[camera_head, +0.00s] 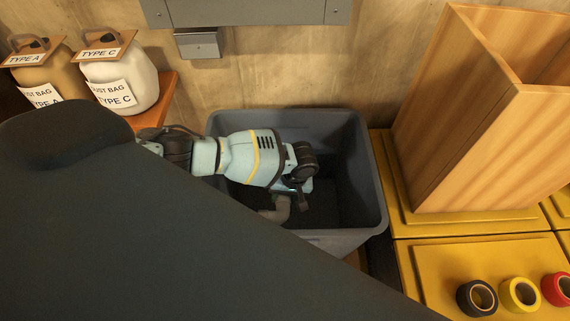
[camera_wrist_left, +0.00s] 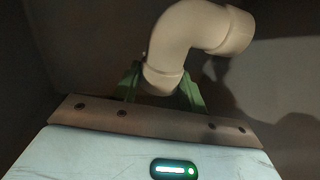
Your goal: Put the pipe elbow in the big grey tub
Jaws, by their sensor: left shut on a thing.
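The big grey tub (camera_head: 362,190) stands in the middle of the head view. My left arm reaches over its left rim. My left gripper (camera_head: 288,206) points down inside the tub. It is shut on the pipe elbow (camera_head: 273,214), a beige curved pipe piece partly hidden behind my black arm cover in the head view. In the left wrist view the pipe elbow (camera_wrist_left: 190,32) has one end between the green fingers of my left gripper (camera_wrist_left: 162,88). Its other end points right. I cannot tell if it touches the tub floor. My right gripper is not in view.
A wooden box (camera_head: 475,130) stands on the yellow surface (camera_head: 425,262) right of the tub. Black, yellow and red tape rolls (camera_head: 519,294) lie at the lower right.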

